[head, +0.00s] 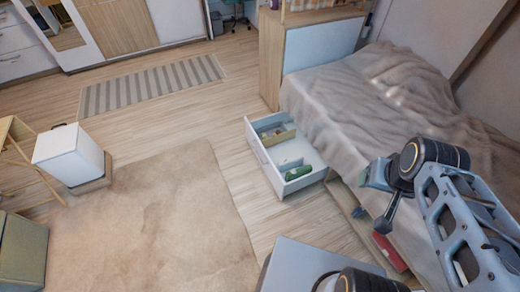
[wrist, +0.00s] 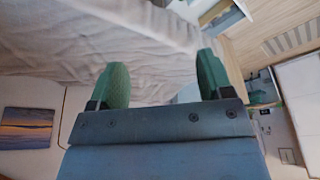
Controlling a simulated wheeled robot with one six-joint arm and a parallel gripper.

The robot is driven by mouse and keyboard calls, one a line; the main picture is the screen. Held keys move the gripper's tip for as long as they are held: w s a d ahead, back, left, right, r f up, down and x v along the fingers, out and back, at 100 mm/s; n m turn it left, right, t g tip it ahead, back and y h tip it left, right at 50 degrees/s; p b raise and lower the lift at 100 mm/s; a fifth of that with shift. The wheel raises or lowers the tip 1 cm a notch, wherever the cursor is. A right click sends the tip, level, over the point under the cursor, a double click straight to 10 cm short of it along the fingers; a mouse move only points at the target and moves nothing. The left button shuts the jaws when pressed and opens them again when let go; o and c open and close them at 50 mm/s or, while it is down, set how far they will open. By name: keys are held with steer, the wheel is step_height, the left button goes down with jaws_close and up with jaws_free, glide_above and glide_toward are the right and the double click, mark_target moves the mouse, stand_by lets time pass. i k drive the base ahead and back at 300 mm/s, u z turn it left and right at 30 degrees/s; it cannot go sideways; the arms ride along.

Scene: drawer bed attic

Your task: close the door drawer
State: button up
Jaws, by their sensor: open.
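The white drawer (head: 285,155) under the bed is pulled out in the head view. A green item and a small tan box (head: 277,135) lie inside it. My gripper (head: 380,188) is above the bed's near side, to the right of the drawer and apart from it. In the wrist view my gripper (wrist: 160,85) has its two green fingers spread wide with nothing between them. A corner of what looks like the open drawer (wrist: 222,14) shows at the top of the wrist view.
The bed (head: 390,100) with a rumpled grey blanket fills the right. A red item (head: 390,252) lies low under its near side. A beige rug (head: 150,225) and bare wood floor lie left of the drawer. A white box-shaped unit (head: 70,155) stands further left.

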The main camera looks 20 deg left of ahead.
mark_target(269, 158)
steer(key=u, duration=0.25)
steer(key=k, duration=0.45)
steer(key=u, duration=0.9)
steer(key=i, duration=1.5)
steer(key=u, duration=0.7)
steer(key=i, duration=0.4)
steer(key=u, duration=0.2)
